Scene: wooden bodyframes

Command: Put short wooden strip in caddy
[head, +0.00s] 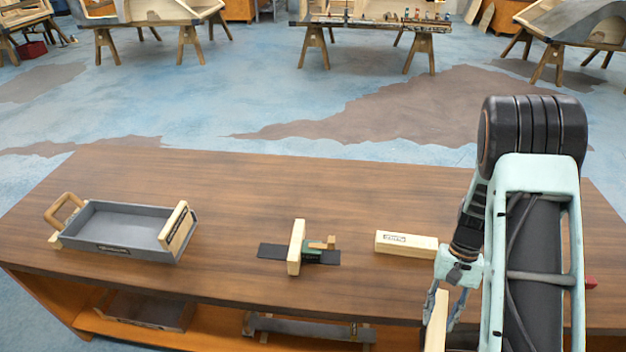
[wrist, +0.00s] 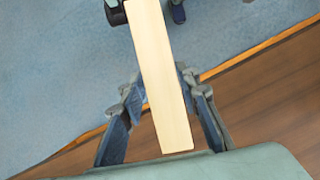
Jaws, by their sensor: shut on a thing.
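My gripper (head: 449,305) is at the front right of the workbench, pointing down. It is shut on a pale wooden strip (head: 436,325), whose lower part is cut off by the head view's bottom edge. In the wrist view, the strip (wrist: 160,70) runs lengthwise between the two fingers (wrist: 163,100). The caddy (head: 128,228) is a grey open tray with pale wooden ends and a brown handle. It stands on the left of the bench, far from my gripper, and looks empty.
A labelled pale wooden block (head: 406,244) lies just left of my arm. Mid-bench, an upright wooden piece (head: 296,247) stands on a black strip (head: 272,251) with small parts beside it. The back of the workbench (head: 300,185) is clear. A red item (head: 591,283) lies at right.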

